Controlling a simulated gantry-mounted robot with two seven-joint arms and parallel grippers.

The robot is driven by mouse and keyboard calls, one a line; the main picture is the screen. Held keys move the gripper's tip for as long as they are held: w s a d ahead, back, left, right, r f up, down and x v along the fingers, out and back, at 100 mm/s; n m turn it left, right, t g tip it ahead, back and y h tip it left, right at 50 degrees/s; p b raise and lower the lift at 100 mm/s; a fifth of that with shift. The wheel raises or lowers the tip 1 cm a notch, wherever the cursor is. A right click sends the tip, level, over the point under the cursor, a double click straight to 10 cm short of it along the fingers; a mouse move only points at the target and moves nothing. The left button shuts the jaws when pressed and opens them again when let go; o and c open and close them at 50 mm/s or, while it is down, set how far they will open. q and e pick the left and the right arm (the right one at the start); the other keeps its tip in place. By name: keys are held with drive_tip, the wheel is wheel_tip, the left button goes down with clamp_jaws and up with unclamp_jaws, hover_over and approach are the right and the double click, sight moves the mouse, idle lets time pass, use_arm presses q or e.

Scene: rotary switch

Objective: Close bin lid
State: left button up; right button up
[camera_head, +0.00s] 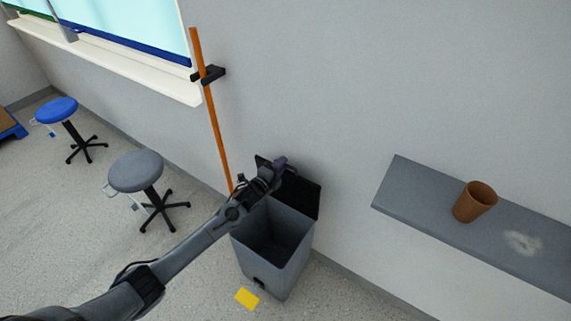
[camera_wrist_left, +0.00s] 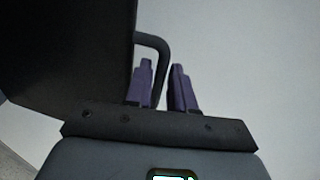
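The grey bin (camera_head: 252,262) stands on the floor against the wall, with its top open and its inside empty as far as I see. Its black lid (camera_head: 305,196) is raised at the back, leaning toward the wall. My left gripper (camera_head: 281,163) is at the upper edge of the lid and hides part of it. In the left wrist view, the dark lid (camera_wrist_left: 65,50) fills the upper left, and a curved black handle (camera_wrist_left: 155,42) reaches down between the purple fingers of my gripper (camera_wrist_left: 162,68). The fingers stand apart; contact with the handle is unclear. My right gripper is out of view.
An orange pole (camera_head: 213,115) in a black wall clip stands left of the bin. A grey stool (camera_head: 136,171) and a blue stool (camera_head: 57,110) are further left. A yellow piece (camera_head: 247,298) lies before the bin. A shelf (camera_head: 415,190) holds a brown cup (camera_head: 475,202) at right.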

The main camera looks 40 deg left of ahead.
use_arm(q)
drive_tip(key=shift+w+a+f+b, duration=0.15)
drive_tip(key=shift+w+b, duration=0.25)
drive_tip(key=shift+w, duration=1.2)
clamp_jaws()
